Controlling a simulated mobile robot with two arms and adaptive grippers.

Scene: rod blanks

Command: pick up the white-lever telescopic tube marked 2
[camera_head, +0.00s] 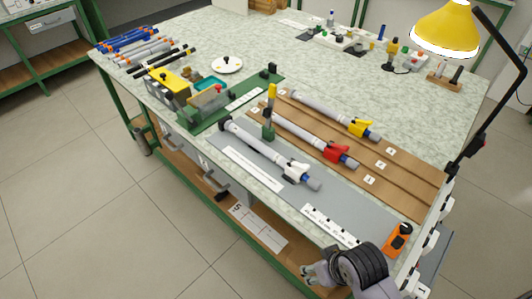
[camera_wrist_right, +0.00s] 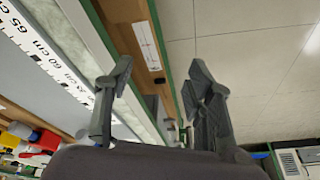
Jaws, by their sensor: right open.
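My left gripper is not in view.
An orange device (camera_head: 398,239) lies at the bench's right end, near a printed scale (camera_head: 330,226). A yellow lamp (camera_head: 447,28) overhangs the back right. A green fixture (camera_head: 210,105) stands to the left.

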